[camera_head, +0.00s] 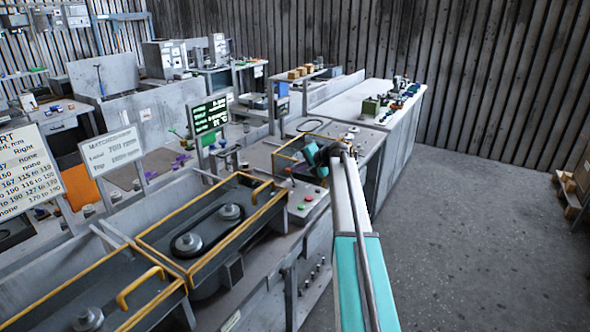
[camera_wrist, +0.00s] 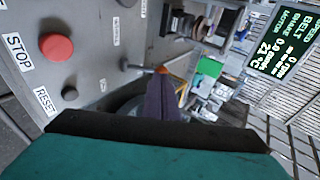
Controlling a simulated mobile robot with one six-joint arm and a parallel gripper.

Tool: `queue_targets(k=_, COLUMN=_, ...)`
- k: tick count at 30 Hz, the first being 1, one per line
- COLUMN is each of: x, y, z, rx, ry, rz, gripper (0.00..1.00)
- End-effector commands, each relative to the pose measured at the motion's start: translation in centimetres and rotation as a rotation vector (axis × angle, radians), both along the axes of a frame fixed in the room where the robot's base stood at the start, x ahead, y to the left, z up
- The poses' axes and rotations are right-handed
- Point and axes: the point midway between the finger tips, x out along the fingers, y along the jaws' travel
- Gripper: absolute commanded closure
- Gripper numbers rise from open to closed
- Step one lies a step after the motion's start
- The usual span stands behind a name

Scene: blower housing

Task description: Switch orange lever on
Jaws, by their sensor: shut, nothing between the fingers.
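In the wrist view a short metal lever (camera_wrist: 138,68) sticks out from a grey control panel (camera_wrist: 95,85). Its tip looks orange-brown and lies just beyond my gripper (camera_wrist: 160,84). The fingers are together and empty, pointing away from the camera. I cannot tell whether they touch the lever, as the fingers overlap the area around its tip. The lever's on or off position is not clear.
A red STOP button (camera_wrist: 56,47) and a small black RESET knob (camera_wrist: 69,93) are on the panel left of the gripper. A dark display (camera_wrist: 284,44) with green text stands at right. Belt housings with yellow rails (camera_head: 215,226) lie left of my arm; open floor (camera_head: 480,230) lies right.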

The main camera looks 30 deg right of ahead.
Motion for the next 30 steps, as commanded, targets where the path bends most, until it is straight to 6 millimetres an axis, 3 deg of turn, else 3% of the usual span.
queue_targets(k=15, x=-0.2, y=-0.5, z=1.6, rx=0.0, ry=-0.001, rz=-0.003, gripper=1.0)
queue_targets(k=30, x=-0.3, y=-0.5, z=1.8, rx=0.0, ry=-0.002, rz=-0.004, gripper=1.0)
